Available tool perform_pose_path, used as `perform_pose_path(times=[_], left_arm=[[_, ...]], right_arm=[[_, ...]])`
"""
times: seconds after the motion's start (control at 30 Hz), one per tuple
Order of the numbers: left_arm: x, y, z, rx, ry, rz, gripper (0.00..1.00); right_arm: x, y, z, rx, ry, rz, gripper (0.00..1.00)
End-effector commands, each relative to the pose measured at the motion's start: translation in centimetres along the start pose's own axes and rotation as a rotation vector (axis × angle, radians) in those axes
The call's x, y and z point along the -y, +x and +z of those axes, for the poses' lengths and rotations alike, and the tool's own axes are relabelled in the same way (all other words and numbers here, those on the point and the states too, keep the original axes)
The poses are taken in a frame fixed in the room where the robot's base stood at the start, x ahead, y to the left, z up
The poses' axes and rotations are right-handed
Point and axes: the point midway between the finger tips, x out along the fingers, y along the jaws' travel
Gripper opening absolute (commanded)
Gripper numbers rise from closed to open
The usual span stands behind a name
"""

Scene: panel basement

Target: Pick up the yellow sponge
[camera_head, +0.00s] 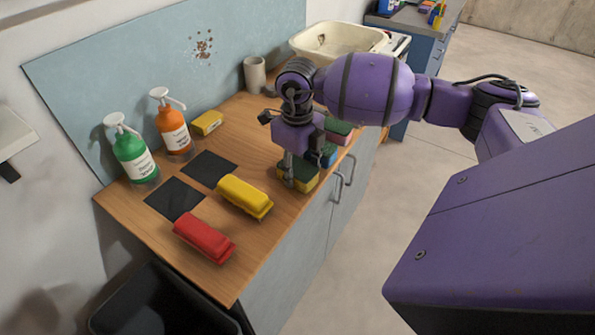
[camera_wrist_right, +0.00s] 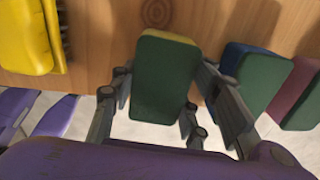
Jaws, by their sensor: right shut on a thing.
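The yellow sponge (camera_head: 307,181) has a green scouring top and sits near the front edge of the wooden counter. My right gripper (camera_head: 296,176) reaches down from above and is shut on this sponge. In the right wrist view the green face of the sponge (camera_wrist_right: 165,78) shows between the two fingers (camera_wrist_right: 160,100), with a thin yellow edge on top. I cannot tell whether the sponge is lifted off the wood. My left gripper is not in view.
Blue-and-green (camera_wrist_right: 255,78) and pink-and-green (camera_wrist_right: 302,95) sponges stand close beside the held one. A yellow brush (camera_head: 244,196) and a red brush (camera_head: 204,238) lie to the left. Green (camera_head: 132,155) and orange (camera_head: 173,128) pump bottles stand behind, near two dark mats (camera_head: 209,168).

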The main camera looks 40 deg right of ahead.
Motion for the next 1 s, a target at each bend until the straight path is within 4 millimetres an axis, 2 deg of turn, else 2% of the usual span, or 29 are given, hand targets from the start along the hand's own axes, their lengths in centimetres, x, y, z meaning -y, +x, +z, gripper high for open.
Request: perform_pose_path(times=[0.2, 0.5, 0.7, 0.83, 1.0], left_arm=[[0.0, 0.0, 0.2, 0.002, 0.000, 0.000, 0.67], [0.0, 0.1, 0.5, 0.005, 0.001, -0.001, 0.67], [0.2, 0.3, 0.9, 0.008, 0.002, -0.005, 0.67], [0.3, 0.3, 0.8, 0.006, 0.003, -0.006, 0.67], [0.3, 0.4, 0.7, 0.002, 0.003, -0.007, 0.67]], right_arm=[[0.1, -2.9, 0.1, 0.003, -0.001, -0.002, 0.33], [-4.8, -9.1, -3.3, 0.002, -0.008, -0.003, 0.33], [-8.7, -10.9, -5.9, 0.001, -0.006, -0.001, 0.33], [-10.3, -11.8, -7.0, 0.000, -0.005, -0.001, 0.33], [-11.4, -12.4, -7.8, 0.002, -0.002, -0.001, 0.33]])
